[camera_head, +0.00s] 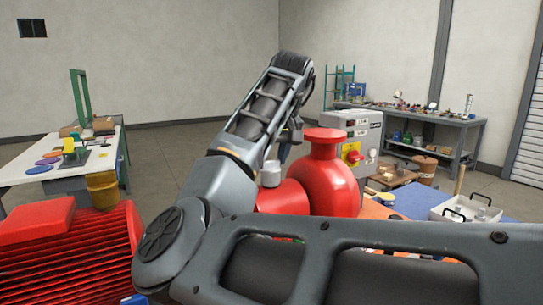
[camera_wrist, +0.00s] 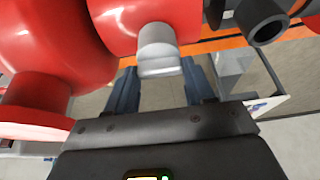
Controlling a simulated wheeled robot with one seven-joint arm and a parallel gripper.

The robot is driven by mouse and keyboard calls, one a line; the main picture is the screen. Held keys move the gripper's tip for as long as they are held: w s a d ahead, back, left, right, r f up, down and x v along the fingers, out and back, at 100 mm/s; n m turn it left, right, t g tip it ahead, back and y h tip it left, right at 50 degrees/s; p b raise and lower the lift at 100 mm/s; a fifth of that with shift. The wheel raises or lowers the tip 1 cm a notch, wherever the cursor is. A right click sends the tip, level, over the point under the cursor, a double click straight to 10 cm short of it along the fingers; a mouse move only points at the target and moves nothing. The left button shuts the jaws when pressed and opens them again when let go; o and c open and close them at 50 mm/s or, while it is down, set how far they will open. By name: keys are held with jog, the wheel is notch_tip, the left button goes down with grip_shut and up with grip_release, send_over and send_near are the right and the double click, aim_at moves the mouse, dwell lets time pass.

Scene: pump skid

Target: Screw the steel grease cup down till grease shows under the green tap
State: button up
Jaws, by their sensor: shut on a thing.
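The steel grease cup (camera_wrist: 158,55) is a pale grey cylinder on the red bearing housing (camera_wrist: 128,22) in the wrist view. In the head view the cup (camera_head: 270,173) stands on the red housing (camera_head: 284,198), left of the tall red pump body (camera_head: 330,180). My gripper (camera_wrist: 160,75) has one finger on each side of the cup and is shut on it. In the head view my arm hides most of the gripper.
A dark pipe end (camera_wrist: 267,28) sticks out right of the cup in the wrist view. A grey control box (camera_head: 352,140) with a red switch stands behind the pump. The finned red motor (camera_head: 75,255) is at left. A white tray (camera_head: 465,215) lies at right.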

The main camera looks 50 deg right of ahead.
jog(key=m+g+h+p, duration=0.1)
jog(key=m+p, duration=0.1)
jog(key=m, duration=0.2)
jog(key=shift+a+r+p, duration=0.1)
jog(key=shift+p, duration=0.2)
jog(key=m+g+h+p, duration=0.1)
jog(key=m, duration=0.2)
jog(key=shift+w+m+p, duration=0.1)
jog(key=shift+m+p, duration=0.2)
jog(key=shift+p, duration=0.05)
jog(key=m+g+h, duration=0.1)
jog(key=m, duration=0.3)
jog(key=shift+w+a+p, duration=0.1)
jog(key=shift+w+p, duration=0.05)
jog(key=shift+p, duration=0.15)
jog(key=shift+w+m+g, duration=0.1)
jog(key=shift+m+g, duration=0.8)
jog(key=shift+m, duration=1)
jog(key=o, duration=1)
jog(key=shift+o, duration=0.2)
